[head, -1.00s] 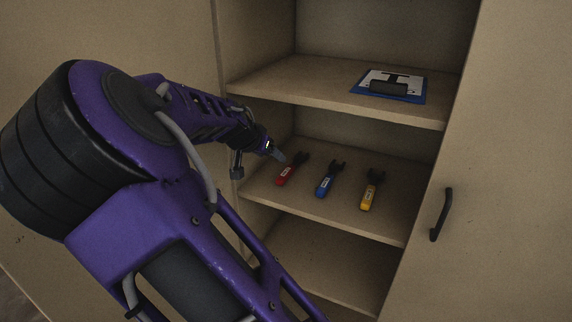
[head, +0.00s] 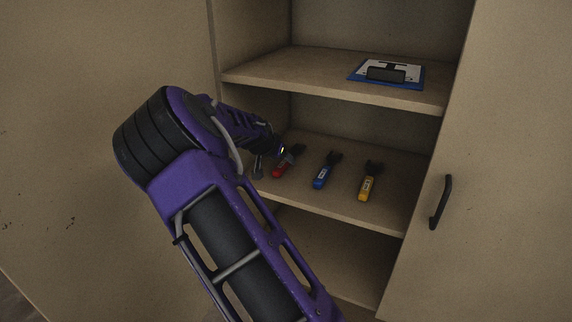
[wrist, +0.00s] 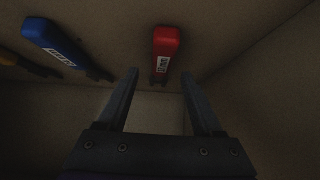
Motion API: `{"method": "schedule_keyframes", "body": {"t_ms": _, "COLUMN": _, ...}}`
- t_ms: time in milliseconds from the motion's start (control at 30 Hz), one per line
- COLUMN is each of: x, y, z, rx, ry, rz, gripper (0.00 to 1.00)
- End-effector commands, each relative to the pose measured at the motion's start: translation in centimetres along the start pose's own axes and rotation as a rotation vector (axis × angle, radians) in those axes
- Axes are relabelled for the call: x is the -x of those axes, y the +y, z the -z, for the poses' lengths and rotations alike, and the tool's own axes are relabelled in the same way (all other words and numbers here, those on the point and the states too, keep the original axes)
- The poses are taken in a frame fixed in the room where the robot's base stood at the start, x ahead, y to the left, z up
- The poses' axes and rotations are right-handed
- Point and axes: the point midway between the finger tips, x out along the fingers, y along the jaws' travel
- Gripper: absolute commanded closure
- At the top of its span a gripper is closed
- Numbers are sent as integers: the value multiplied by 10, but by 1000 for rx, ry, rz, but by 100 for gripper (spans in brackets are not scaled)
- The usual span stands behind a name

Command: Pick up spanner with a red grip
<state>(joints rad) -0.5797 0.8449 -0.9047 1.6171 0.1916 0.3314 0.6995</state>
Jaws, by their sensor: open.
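The spanner with a red grip (head: 279,170) lies on the middle shelf (head: 335,203), leftmost of three spanners. In the wrist view its red grip (wrist: 166,44) points to the top of the picture, and its dark head reaches down towards the space between my fingers. My gripper (wrist: 160,82) is open and empty, with one finger on either side of the line of the red spanner. In the head view my gripper (head: 288,154) is at the red spanner, partly covering it. I cannot tell its height above the shelf.
A blue-grip spanner (head: 322,176) and a yellow-grip spanner (head: 367,187) lie to the right on the same shelf. The blue one (wrist: 54,42) shows at left in the wrist view. A blue clipboard (head: 415,80) lies on the upper shelf (head: 300,75). A cabinet door with a black handle (head: 440,203) is at right.

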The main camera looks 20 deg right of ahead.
Motion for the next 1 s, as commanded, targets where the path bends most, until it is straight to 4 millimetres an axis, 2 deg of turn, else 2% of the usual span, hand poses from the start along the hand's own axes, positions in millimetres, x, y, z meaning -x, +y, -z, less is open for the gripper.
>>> {"method": "schedule_keyframes", "body": {"t_ms": 33, "x": -11, "y": -1, "z": 0, "rx": -1, "ry": 1, "rz": -3, "gripper": 32}}
{"method": "schedule_keyframes", "body": {"t_ms": 200, "x": -29, "y": -1, "z": 1, "rx": 0, "ry": 0, "rz": -1, "gripper": 32}}
{"method": "schedule_keyframes", "body": {"t_ms": 467, "x": -31, "y": -2, "z": 1, "rx": 0, "ry": 0, "rz": 0, "gripper": 32}}
{"method": "schedule_keyframes", "body": {"t_ms": 833, "x": -30, "y": -2, "z": 1, "rx": 0, "ry": 0, "rz": 0, "gripper": 97}}
{"method": "schedule_keyframes", "body": {"t_ms": 867, "x": -30, "y": -2, "z": 1, "rx": 0, "ry": 0, "rz": 0, "gripper": 100}}
{"method": "schedule_keyframes", "body": {"t_ms": 1000, "x": -30, "y": -2, "z": 1, "rx": 0, "ry": 0, "rz": 0, "gripper": 100}}
